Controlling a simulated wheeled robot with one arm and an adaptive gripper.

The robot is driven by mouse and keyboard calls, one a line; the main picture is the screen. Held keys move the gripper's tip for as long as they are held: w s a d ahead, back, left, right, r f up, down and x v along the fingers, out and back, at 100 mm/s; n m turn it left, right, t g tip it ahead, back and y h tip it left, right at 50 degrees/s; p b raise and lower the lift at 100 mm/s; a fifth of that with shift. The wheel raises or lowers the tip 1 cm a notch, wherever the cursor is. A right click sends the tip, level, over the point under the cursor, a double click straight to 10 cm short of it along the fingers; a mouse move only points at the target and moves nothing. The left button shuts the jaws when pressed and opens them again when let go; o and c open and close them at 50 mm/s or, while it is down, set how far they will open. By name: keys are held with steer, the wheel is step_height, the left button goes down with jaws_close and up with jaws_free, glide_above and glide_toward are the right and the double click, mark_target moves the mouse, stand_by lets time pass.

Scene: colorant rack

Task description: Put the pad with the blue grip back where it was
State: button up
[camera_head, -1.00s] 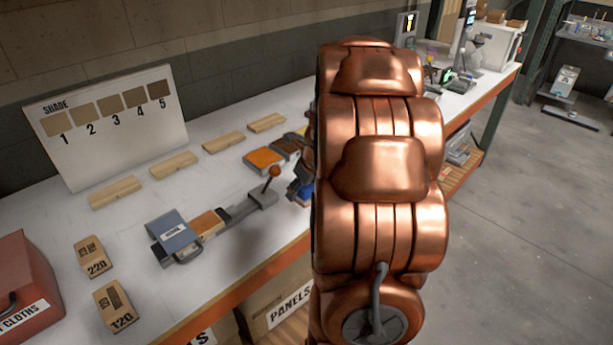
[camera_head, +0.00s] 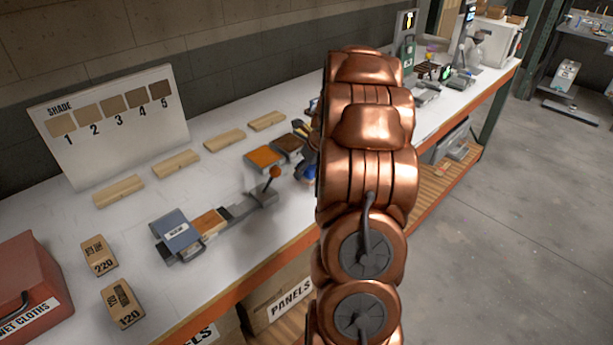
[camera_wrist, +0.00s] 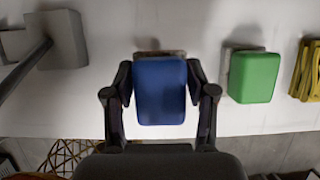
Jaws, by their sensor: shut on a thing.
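The pad with the blue grip (camera_wrist: 160,92) is between the two fingers of my gripper (camera_wrist: 160,98) in the wrist view. My gripper is shut on its sides. The blue top faces the wrist camera, and a grey-brown edge shows behind it. The white bench top lies beyond it; I cannot tell whether the pad touches the bench. In the head view a small bit of blue (camera_head: 306,173) shows at the left edge of my arm, which hides most of the gripper and pad.
A pad with a green grip (camera_wrist: 254,77) stands just right of the blue one, with yellow cloth (camera_wrist: 307,72) beyond. A grey lever device (camera_head: 262,195) is to the left. Orange and brown trays (camera_head: 264,157) lie behind. The bench's front edge (camera_head: 275,257) is close.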

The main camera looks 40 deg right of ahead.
mark_target(307, 177)
steer(key=shift+f+p, duration=0.6)
steer(key=shift+f, duration=1.05)
steer(key=shift+f, duration=0.1)
steer(key=o, duration=1.3)
steer(key=b+v, duration=0.3)
steer(key=v, duration=0.9)
steer(key=shift+a+b, duration=0.1)
steer(key=shift+b, duration=0.25)
